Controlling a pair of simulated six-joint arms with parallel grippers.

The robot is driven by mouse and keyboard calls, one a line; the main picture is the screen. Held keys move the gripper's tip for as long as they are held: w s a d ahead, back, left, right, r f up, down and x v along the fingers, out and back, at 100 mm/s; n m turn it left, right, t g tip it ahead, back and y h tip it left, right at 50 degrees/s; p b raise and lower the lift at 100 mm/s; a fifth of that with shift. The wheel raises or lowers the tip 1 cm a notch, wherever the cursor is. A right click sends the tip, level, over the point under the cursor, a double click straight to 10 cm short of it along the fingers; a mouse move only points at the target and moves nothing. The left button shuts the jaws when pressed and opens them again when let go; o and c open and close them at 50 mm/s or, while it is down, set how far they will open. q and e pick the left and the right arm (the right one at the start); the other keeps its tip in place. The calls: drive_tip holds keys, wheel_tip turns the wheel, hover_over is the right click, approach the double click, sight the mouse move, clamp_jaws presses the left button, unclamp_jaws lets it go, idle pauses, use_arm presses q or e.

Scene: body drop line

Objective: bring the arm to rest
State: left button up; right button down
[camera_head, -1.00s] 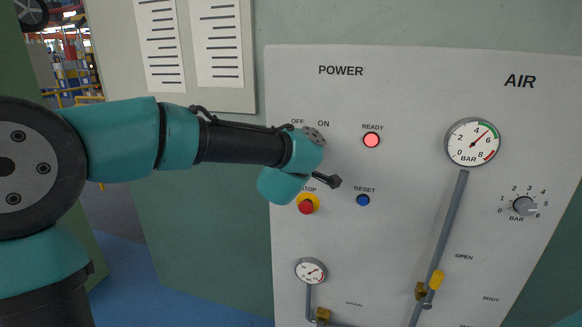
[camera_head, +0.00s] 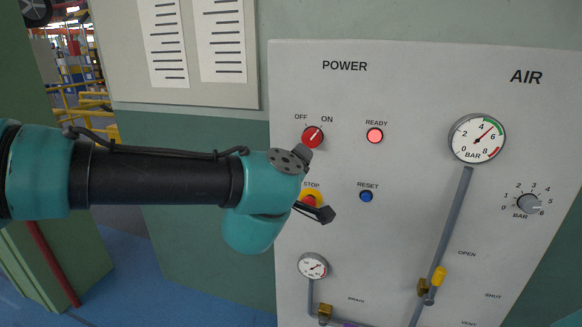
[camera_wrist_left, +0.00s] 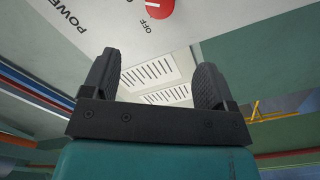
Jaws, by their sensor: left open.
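My left arm (camera_head: 160,177) reaches in from the left in the head view, in front of the control panel (camera_head: 420,110). My left gripper (camera_head: 318,183) is mostly hidden behind its own wrist, with a dark fingertip showing over the yellow-ringed red stop button (camera_head: 309,200). I cannot tell from this view whether it touches the button. In the left wrist view the two black fingers (camera_wrist_left: 155,85) stand wide apart with nothing between them. The red power switch (camera_head: 313,136) shows just above the wrist; it is also at the top of the left wrist view (camera_wrist_left: 153,8). My right gripper is not in view.
The panel holds a lit red ready lamp (camera_head: 375,135), a blue reset button (camera_head: 366,196), a large air gauge (camera_head: 477,138), a pressure knob (camera_head: 529,204), a yellow valve handle (camera_head: 439,276) and a small gauge (camera_head: 312,265). Paper sheets (camera_head: 221,40) hang at upper left.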

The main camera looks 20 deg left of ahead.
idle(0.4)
use_arm(q)
drive_tip(key=w+f+m+g+h, duration=0.2)
drive_tip(key=w+f+m+g, duration=0.15)
drive_tip(key=f, duration=1.35)
drive_tip(key=w+f+m+g+h, duration=0.15)
drive_tip(key=f+m+g, duration=0.25)
drive_tip(key=f, duration=1.2)
drive_tip(key=s+f+m+g, duration=0.1)
drive_tip(key=s+f+g, duration=0.2)
drive_tip(key=s+f, duration=0.3)
drive_tip(key=s+f+m+g+h, duration=0.1)
drive_tip(key=s+f+g, duration=0.2)
drive_tip(key=f, duration=1)
drive_tip(key=s+f+m+g+h, duration=0.1)
drive_tip(key=s+f+g, duration=0.2)
drive_tip(key=s+f, duration=0.6)
drive_tip(key=shift+d+f, duration=0.15)
drive_tip(key=shift+d, duration=0.05)
